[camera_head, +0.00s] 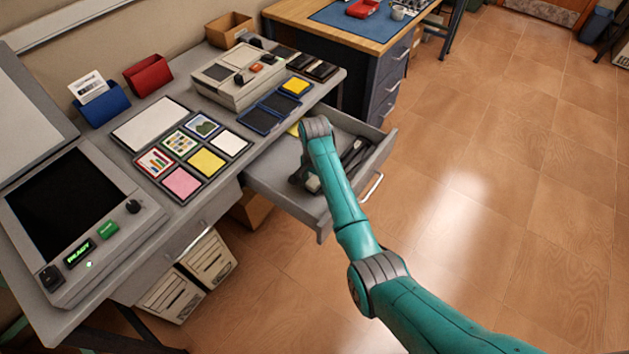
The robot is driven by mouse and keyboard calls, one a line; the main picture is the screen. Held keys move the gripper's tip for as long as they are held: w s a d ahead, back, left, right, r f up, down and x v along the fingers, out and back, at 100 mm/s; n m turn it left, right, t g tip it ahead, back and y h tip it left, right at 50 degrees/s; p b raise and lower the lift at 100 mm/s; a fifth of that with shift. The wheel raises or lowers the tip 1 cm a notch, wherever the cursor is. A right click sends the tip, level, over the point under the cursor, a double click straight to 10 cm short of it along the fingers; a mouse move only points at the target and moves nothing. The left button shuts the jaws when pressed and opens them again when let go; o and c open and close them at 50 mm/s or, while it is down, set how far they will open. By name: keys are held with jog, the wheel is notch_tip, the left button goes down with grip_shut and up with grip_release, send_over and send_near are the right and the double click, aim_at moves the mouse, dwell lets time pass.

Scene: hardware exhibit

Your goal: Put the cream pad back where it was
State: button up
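My arm reaches over the open drawer (270,188), and my gripper (308,182) is low inside it, mostly hidden by my own arm. A small pale, cream-like patch (314,185) shows at the gripper. I cannot tell whether it is the cream pad, or whether the fingers are shut on it. A yellow item (294,130) lies at the back of the drawer, partly hidden by my arm. On the desk above, a yellow pad (295,86) sits in a dark tray. Two dark blue trays (280,103) (258,120) beside it look empty.
The desk holds a grey device (240,78), framed cards (206,161), a red holder (148,75), a blue holder (102,104) and a black-screen console (68,205). Dark tools (353,152) lie in the drawer's right side. The floor (470,190) right of the drawer is clear.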

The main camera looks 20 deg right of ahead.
aim_at(314, 181)
notch_tip(314, 181, up, 12)
dwell(0.6)
jog(key=shift+s+r, duration=0.1)
dwell(0.4)
